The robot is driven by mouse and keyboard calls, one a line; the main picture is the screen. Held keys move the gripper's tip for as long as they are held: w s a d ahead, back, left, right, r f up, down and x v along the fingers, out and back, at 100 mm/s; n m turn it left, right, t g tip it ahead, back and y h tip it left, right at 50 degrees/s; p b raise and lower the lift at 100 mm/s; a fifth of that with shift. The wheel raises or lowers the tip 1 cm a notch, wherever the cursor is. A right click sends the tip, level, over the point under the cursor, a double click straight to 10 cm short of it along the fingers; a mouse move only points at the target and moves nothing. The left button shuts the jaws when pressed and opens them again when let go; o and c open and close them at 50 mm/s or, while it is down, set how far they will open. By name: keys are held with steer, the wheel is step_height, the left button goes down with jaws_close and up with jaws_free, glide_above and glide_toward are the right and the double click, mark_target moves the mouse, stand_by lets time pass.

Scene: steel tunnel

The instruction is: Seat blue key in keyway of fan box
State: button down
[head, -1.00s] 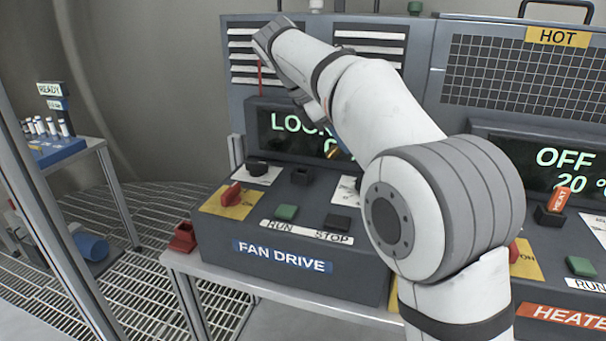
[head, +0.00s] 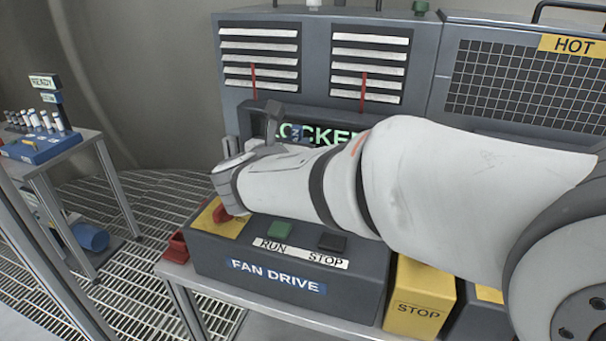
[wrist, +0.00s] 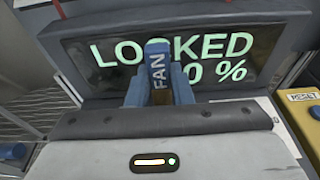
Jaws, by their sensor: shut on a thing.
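The blue key (wrist: 157,65), marked FAN, stands upright between the blue fingers of my gripper (wrist: 158,88) in the wrist view. My gripper is shut on it. In the head view a small blue piece of the key (head: 299,133) shows above my forearm, in front of the display. The fan box (head: 275,283), labelled FAN DRIVE, is a dark grey console on the bench. Its lit display (wrist: 205,58) reads LOCKED and 0 %. The keyway is hidden behind my arm and gripper, so I cannot tell whether the key touches it.
On the fan box are a red knob (head: 222,214), a green button (head: 280,229) and a black button (head: 332,242). A yellow STOP box (head: 418,292) stands at its right. A vented cabinet (head: 315,60) rises behind. A side table (head: 84,140) stands at the left.

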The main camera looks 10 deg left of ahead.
step_height(320, 180, down, 7)
steer(key=shift+f, duration=0.2)
steer(key=shift+b, duration=0.3)
steer(key=shift+f, duration=0.2)
steer(key=c, duration=1.3)
jaws_free()
steer(key=shift+r, duration=0.1)
steer(key=shift+r, duration=0.15)
steer(key=v, duration=1.2)
